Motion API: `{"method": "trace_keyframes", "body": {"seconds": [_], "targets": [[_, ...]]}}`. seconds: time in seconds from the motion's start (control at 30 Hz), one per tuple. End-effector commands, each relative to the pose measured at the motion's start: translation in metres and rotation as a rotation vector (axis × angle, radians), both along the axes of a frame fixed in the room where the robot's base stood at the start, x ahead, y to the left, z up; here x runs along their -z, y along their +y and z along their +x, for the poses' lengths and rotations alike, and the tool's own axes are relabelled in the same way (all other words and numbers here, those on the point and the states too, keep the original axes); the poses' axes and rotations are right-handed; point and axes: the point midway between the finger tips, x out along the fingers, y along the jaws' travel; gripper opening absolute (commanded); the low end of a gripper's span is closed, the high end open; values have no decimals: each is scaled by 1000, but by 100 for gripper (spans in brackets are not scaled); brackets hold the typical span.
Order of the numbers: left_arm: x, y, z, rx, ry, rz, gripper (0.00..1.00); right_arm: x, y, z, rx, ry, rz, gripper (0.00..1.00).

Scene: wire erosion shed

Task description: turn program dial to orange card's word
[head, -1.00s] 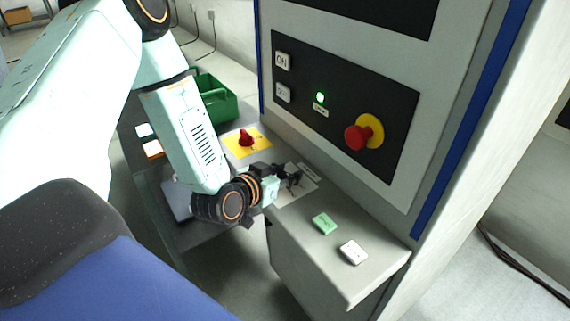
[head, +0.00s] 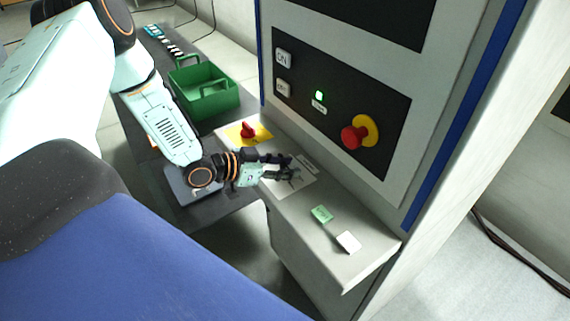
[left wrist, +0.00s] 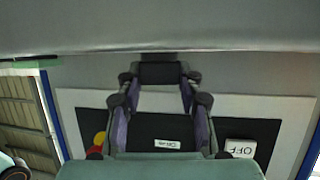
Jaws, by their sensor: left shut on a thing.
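My left gripper (head: 288,172) is over a pale plate (head: 296,187) on the grey ledge at the foot of the machine. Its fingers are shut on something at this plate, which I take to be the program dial. The fingers hide it, so its pointer and setting cannot be read. My right gripper is not in view.
A red knob (head: 248,130) on a yellow plate is beside the gripper. A green tile (head: 321,214) and a white tile (head: 348,242) lie nearer on the ledge. A green crate (head: 205,97) stands behind. A red emergency button (head: 354,136) juts from the panel.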

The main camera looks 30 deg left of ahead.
Motion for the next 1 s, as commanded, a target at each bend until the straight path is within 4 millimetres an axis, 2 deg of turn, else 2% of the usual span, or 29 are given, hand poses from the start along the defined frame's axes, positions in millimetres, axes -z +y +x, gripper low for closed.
{"method": "trace_keyframes", "body": {"seconds": [0.47, 0.5, 0.77, 1.0], "targets": [[0, -1, 0, 11, 0, 0, 5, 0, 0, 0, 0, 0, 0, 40], [0, -1, 0, 11, 0, 0, 39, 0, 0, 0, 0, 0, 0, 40], [0, -1, 0, 11, -1, -1, 60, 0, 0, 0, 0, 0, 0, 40], [0, 0, 0, 10, -1, 0, 60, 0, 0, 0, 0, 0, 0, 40]]}}
